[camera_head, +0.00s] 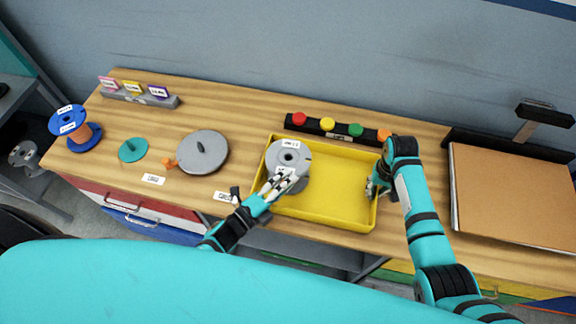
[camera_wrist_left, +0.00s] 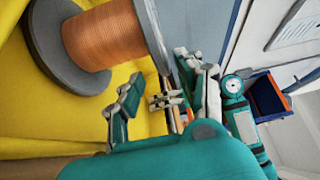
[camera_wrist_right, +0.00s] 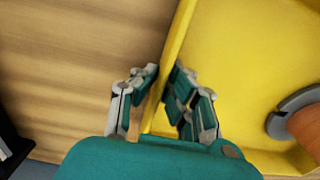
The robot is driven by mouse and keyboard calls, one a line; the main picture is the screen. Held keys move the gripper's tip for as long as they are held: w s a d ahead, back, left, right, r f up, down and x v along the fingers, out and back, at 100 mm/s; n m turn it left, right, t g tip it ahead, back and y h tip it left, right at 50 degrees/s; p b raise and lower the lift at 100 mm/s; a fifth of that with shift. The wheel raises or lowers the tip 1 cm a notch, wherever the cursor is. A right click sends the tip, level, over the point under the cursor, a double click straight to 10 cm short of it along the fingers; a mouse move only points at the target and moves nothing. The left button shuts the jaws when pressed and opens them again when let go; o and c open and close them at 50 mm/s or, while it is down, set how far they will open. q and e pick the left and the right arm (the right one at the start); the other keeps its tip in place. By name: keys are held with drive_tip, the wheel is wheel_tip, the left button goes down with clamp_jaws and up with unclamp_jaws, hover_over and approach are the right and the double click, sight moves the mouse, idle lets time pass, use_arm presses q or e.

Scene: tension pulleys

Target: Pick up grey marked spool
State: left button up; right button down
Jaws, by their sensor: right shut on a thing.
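The grey spool (camera_head: 288,152) with white labels stands on end in the left part of the yellow tray (camera_head: 335,212). Its copper winding (camera_wrist_left: 103,36) and grey flanges show in the left wrist view. My left gripper (camera_head: 284,180) is at the near side of the spool. Its fingers (camera_wrist_left: 162,82) are apart, with the edge of a flange reaching between them; contact cannot be told. My right gripper (camera_head: 373,184) is shut on the tray's right wall, which shows between its fingers (camera_wrist_right: 164,80). The left hand hides part of the spool's front.
A grey disc with a peg (camera_head: 203,152), a small teal disc (camera_head: 132,150) and a blue spool (camera_head: 68,118) stand left. A strip of coloured buttons (camera_head: 342,128) lies behind the tray. A brown board (camera_head: 512,195) is at the right.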

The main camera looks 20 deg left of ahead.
sight(300, 171)
use_arm(q)
drive_tip(key=x, duration=0.4)
drive_tip(key=shift+w+d+r, duration=0.25)
drive_tip(key=shift+d+r, duration=0.05)
drive_tip(key=shift+d, duration=0.1)
clamp_jaws()
drive_tip(key=shift+r, duration=0.15)
